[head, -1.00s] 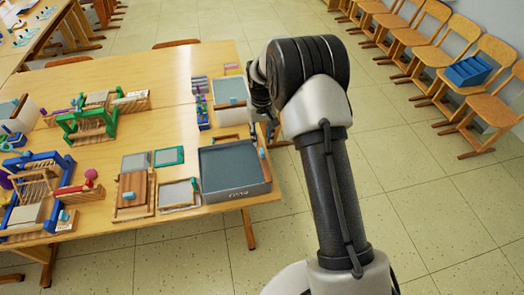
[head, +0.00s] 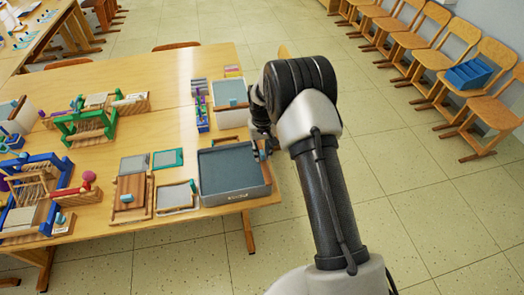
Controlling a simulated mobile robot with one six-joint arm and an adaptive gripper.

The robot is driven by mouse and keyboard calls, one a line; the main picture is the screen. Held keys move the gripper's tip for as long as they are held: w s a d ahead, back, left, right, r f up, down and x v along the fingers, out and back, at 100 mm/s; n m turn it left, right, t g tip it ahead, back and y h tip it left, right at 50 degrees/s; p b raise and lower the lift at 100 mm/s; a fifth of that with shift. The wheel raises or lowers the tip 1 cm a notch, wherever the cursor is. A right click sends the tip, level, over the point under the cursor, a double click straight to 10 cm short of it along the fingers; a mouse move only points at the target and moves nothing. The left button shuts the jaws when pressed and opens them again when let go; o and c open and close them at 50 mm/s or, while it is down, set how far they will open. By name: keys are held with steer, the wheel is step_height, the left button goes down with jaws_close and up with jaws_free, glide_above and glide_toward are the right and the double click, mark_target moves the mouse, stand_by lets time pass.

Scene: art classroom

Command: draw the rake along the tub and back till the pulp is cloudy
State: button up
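The grey tub (head: 222,198) stands at the near right corner of the table, filled with a flat dark grey surface. I cannot tell how cloudy the pulp is. A small blue and wooden piece (head: 262,154) shows at the tub's right rim; it may be part of the rake, but it is too small to be sure. My gripper (head: 262,138) is just above the tub's far right corner, largely hidden by my own arm. Its fingers are too small and dark to show whether they are open or shut, or hold anything.
Another tub (head: 215,104) stands behind, with a wooden frame between. Left of the grey tub lie a framed screen (head: 176,196), a wooden press (head: 132,196) and a green-edged sheet (head: 168,158). Small looms fill the table's left. Chairs (head: 450,72) line the right wall; the floor between is clear.

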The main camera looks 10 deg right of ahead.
jaws_close()
stand_by(0.3)
steer(key=a, duration=2.2)
steer(key=shift+a+b, duration=0.4)
steer(key=shift+b, duration=0.05)
steer(key=shift+o, duration=1.5)
jaws_free()
steer(key=shift+a, duration=0.15)
steer(key=shift+r, duration=0.15)
